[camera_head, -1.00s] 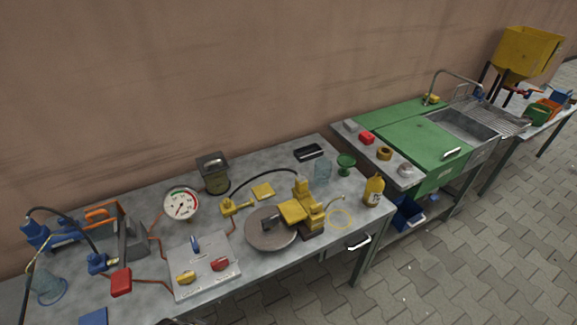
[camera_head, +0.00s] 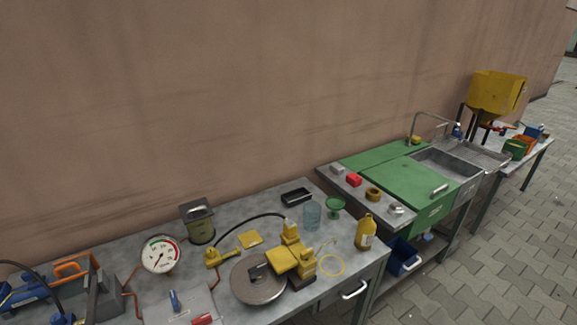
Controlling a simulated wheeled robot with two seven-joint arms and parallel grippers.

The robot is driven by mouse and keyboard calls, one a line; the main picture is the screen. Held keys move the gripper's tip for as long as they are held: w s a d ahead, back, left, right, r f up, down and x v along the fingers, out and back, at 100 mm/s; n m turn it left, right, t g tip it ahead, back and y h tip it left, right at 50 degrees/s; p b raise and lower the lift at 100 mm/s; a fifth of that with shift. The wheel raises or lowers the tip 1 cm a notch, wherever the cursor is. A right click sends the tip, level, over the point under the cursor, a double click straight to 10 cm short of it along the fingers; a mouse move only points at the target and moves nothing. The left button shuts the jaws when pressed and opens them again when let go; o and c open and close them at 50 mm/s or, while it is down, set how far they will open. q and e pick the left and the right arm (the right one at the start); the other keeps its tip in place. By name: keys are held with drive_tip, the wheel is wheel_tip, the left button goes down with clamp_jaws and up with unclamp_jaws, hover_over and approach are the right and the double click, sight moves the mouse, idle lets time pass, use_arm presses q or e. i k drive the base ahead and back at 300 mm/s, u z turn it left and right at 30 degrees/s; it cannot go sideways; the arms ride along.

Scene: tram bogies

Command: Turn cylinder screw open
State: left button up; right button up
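A yellow cylinder-like device (camera_head: 290,258) with a black hose stands on the grey workbench (camera_head: 228,225), beside a round grey disc (camera_head: 258,280). I cannot tell which part is the cylinder screw. A smaller yellow fitting (camera_head: 218,256) lies at the other end of the black hose. A metal plate with a blue lever (camera_head: 174,300) and a red lever (camera_head: 202,319) is at the lower edge, partly cut off. A round white gauge (camera_head: 161,254) stands behind it. Neither of my grippers shows in the head view.
A yellow bottle (camera_head: 366,233), a clear glass (camera_head: 312,216), a green cup (camera_head: 335,206) and a black tray (camera_head: 296,197) stand on the bench. A green sink unit (camera_head: 400,180) adjoins on the right, with a yellow hopper (camera_head: 497,92) beyond. Paved floor is open at the right.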

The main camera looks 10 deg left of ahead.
sight(26, 276)
drive_tip(key=u, duration=3.2)
drive_tip(key=i, duration=0.45)
drive_tip(key=z, duration=2.6)
